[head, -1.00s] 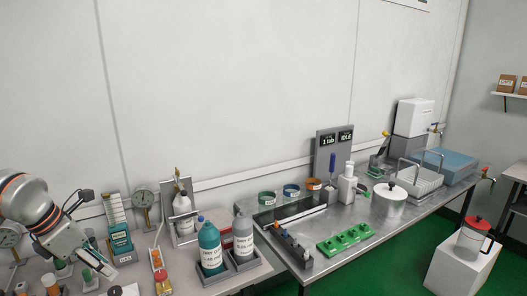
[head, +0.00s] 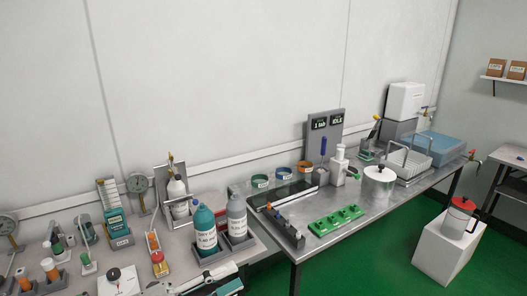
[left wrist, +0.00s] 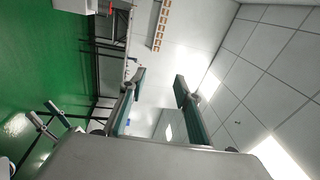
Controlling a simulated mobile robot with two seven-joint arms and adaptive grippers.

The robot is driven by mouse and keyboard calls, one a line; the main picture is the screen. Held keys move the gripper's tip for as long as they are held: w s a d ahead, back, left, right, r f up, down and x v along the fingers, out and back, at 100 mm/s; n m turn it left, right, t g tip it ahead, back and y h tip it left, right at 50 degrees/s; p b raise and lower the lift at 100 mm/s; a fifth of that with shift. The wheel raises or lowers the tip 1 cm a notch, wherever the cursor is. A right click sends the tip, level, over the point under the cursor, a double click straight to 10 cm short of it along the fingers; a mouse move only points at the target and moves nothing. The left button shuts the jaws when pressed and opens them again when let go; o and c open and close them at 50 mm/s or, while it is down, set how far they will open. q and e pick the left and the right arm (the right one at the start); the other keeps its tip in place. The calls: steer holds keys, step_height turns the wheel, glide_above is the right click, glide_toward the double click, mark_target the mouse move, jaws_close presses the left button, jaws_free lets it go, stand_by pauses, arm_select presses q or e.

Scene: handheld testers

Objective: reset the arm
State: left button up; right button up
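My left gripper (head: 212,283) shows at the bottom edge of the head view, in front of the bench with the bottles, partly cut off by the frame. In the left wrist view its two teal-grey fingers (left wrist: 160,82) stand apart with nothing between them. Beyond them that view shows the green floor, the ceiling and a distant shelf, tilted on its side.
A teal bottle (head: 205,232) and a grey bottle (head: 237,217) stand close behind the left gripper.

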arm_select(q)
steer(key=s+a+f+n+t+y, duration=0.1)
steer(key=a+f+n+t+y, duration=0.3)
steer(key=f+n, duration=0.4)
steer(key=a+f+n+t+y, duration=0.3)
steer(key=f+n+y, duration=0.3)
steer(key=n, duration=0.3)
steer(key=s+a+f+n+g+y, duration=0.2)
steer(key=s+f+n, duration=0.2)
steer(key=s+f, duration=0.3)
steer(key=s+a+f+n+g+y, duration=0.3)
steer(key=s+f+n, duration=0.2)
steer(key=f, duration=0.5)
steer(key=shift+s+g, duration=0.3)
steer(key=shift+s, duration=0.8)
steer(key=shift+a, duration=0.1)
